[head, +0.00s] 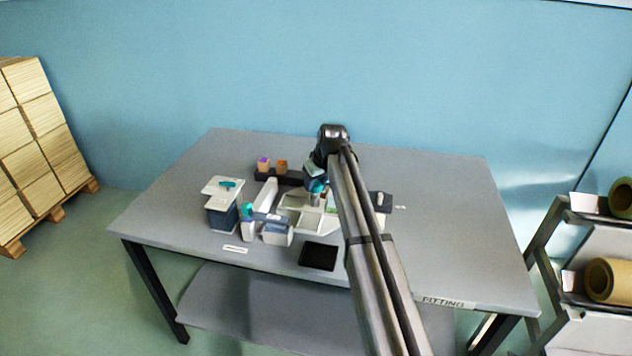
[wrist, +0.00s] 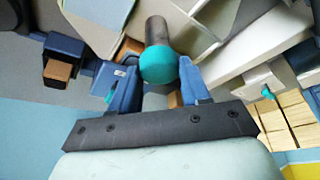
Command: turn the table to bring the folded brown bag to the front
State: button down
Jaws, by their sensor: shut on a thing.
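The turning table is a white compartmented tray (head: 314,222) in the middle of the workbench, and its pale walls (wrist: 200,32) fill the top of the wrist view. A grey post with a round teal knob (wrist: 158,66) rises from it. My gripper (wrist: 159,78) has its blue fingers on either side of this knob and is shut on it. In the head view my gripper (head: 315,178) is over the tray, and my arm hides its right part. A small brown patch (wrist: 126,48) beside the tray walls may be the folded brown bag; its shape is mostly hidden.
A white-topped dark box (head: 222,203) and white-and-blue tools (head: 276,232) stand left of the tray. A black pad (head: 318,257) lies in front. A dark holder (head: 291,180) is behind. The right side of the workbench (head: 450,220) is clear.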

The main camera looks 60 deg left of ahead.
jog(key=shift+n+g, duration=0.3)
jog(key=shift+n, duration=0.4)
jog(key=shift+w+n+g, duration=0.15)
jog(key=shift+n+g, duration=0.45)
jog(key=shift+n, duration=1.1)
jog(key=shift+w+a+n+g+h, duration=0.1)
jog(key=shift+n+g+h, duration=0.25)
jog(key=shift+n, duration=0.7)
jog(key=shift+a+n+g+h, duration=0.1)
jog(key=shift+n+g+h, duration=0.2)
jog(key=shift+n, duration=0.75)
jog(key=shift+n+g+h, duration=0.55)
jog(key=shift+n+h, duration=0.2)
jog(key=shift+n, duration=1.65)
jog(key=shift+w+a+n+h, duration=0.1)
jog(key=shift+n+h, duration=0.5)
jog(key=shift+n, duration=1.5)
jog(key=c, duration=0.5)
grip_release()
jog(key=shift+c, duration=0.2)
